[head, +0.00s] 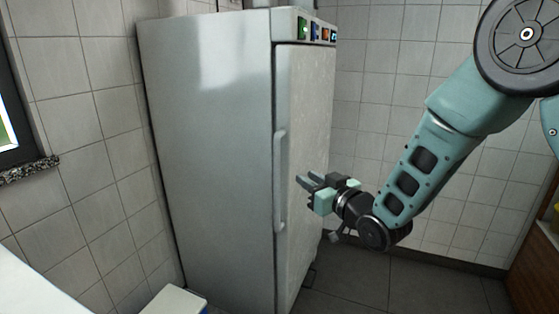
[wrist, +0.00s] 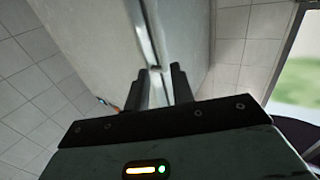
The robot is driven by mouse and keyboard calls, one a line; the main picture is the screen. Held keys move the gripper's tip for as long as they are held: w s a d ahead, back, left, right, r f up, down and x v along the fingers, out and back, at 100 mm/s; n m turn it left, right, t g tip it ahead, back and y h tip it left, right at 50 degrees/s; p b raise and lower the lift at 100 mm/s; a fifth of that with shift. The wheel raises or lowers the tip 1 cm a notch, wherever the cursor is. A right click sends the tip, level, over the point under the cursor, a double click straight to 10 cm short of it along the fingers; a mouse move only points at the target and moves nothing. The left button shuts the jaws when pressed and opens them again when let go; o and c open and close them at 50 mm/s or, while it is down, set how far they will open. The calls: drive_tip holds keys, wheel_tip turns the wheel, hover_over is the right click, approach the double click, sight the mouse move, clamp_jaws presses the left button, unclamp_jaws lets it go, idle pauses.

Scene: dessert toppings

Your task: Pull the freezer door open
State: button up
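The freezer (head: 210,140) is a tall, pale grey cabinet with its door (head: 305,120) on the right-hand face in the head view. The door looks shut. A long vertical handle (head: 281,180) runs along the door's left edge. My gripper (head: 306,181) is to the right of the handle, its fingers pointing left towards it. The fingers are apart with nothing held. In the wrist view the handle (wrist: 147,35) lies ahead, in line with the gap between the fingertips (wrist: 160,78). I cannot tell the exact distance between them.
A control panel (head: 312,30) with coloured buttons tops the freezer door. A tiled wall (head: 85,110) stands close on the left, with a window sill (head: 28,170). A white box-like object (head: 175,301) is at the bottom. Floor (head: 400,285) is clear right of the freezer.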

sight(279, 161)
drive_tip(key=x, duration=1.5)
drive_tip(key=shift+p, duration=0.4)
drive_tip(key=shift+s, duration=0.1)
clamp_jaws()
